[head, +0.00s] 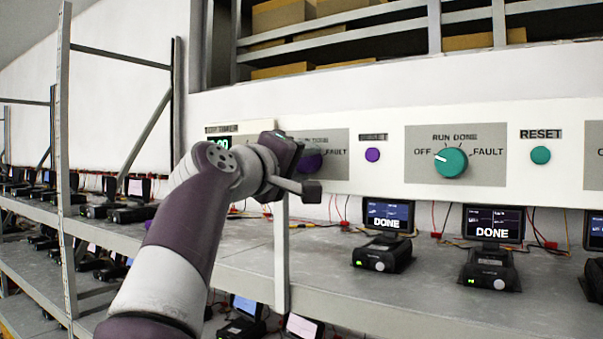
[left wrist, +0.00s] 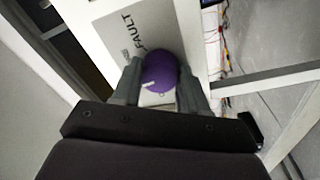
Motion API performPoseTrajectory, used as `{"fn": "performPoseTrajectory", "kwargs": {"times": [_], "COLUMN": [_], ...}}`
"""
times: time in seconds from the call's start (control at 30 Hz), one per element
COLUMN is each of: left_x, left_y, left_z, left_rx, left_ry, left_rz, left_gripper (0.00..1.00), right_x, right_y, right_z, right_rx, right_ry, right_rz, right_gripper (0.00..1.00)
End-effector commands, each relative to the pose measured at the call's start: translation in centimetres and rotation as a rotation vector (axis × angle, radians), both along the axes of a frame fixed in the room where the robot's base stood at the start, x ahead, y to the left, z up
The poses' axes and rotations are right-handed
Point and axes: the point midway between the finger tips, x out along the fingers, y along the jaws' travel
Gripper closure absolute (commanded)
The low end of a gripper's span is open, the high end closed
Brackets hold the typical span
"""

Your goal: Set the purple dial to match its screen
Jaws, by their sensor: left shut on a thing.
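The purple dial (head: 311,160) sits on a grey panel with a FAULT label to its right. In the head view, my left gripper (head: 298,152) and arm cover its left part and most of the labels. In the left wrist view, the purple dial (left wrist: 165,73) lies between the fingers of my left gripper (left wrist: 160,88), which is shut on it. Its white mark points left in that view, with FAULT printed above. My right gripper is not in view.
A purple button (head: 372,154) is right of the dial. Farther right are a teal dial (head: 455,162) pointing near OFF, a teal RESET button (head: 540,155) and another DONE screen (head: 493,223). A shelf upright (head: 281,262) stands beside my arm.

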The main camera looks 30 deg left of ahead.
Motion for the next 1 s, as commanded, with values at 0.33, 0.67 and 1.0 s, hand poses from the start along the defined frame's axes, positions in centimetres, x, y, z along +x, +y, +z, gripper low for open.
{"fn": "performPoseTrajectory", "kwargs": {"times": [0.33,0.67,1.0], "left_x": [0.0,-0.1,-0.2], "left_y": [0.1,0.1,0.0], "left_z": [0.0,0.3,0.5], "left_rx": [0.280,0.433,0.477], "left_ry": [-0.026,-0.041,-0.048], "left_rz": [0.001,0.003,0.004], "left_gripper": [0.87,0.87,0.87], "right_x": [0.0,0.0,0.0], "right_y": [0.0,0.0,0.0], "right_z": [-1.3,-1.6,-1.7], "right_rx": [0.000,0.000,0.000], "right_ry": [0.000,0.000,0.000], "right_rz": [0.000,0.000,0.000], "right_gripper": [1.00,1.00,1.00]}}
